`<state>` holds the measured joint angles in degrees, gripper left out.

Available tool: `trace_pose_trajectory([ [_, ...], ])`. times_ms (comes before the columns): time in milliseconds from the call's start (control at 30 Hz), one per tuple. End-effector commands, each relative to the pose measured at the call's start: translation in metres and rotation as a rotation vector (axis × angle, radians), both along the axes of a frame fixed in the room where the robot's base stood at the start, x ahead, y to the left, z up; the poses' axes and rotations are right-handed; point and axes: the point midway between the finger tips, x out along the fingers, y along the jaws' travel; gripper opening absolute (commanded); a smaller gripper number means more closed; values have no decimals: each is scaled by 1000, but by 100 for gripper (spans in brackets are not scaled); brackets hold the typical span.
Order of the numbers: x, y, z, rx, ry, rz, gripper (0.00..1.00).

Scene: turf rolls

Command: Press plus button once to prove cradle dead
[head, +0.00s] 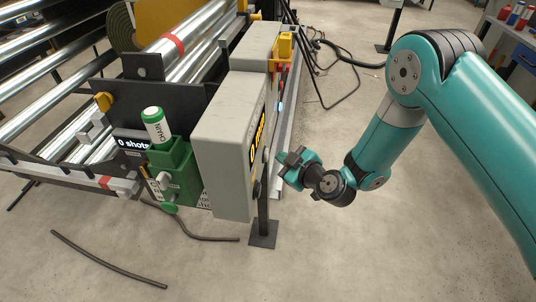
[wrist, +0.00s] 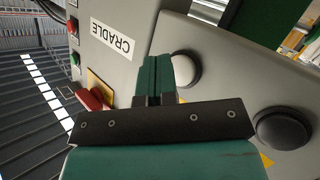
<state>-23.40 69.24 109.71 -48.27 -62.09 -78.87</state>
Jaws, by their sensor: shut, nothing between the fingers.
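My gripper (head: 284,168) is shut and empty, at the right-hand face of a grey control box (head: 226,150) in the head view. In the wrist view its teal fingertips (wrist: 156,66) point at the grey panel, just left of a round pale button (wrist: 186,69) with a dark rim. A round black button (wrist: 283,130) sits lower right on the same panel. No plus mark is readable on either button, and I cannot tell whether the fingers touch the panel. A box labelled CRADLE (wrist: 113,38) stands beside it, with a red knob (wrist: 94,98) on a yellow plate.
Small red (wrist: 73,25) and green buttons sit on the CRADLE box. In the head view, a green oiler with a CHAIN bottle (head: 157,127) stands left of the control box. Steel rollers (head: 50,95) lie behind. Hoses lie on the floor; the floor at front right is clear.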

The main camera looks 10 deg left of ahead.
Motion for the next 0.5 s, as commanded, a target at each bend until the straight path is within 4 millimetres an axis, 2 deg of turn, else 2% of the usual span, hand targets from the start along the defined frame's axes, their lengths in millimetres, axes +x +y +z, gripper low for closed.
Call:
trace_pose_trajectory([
  [500,-1,6,1,0,0,2,0],
])
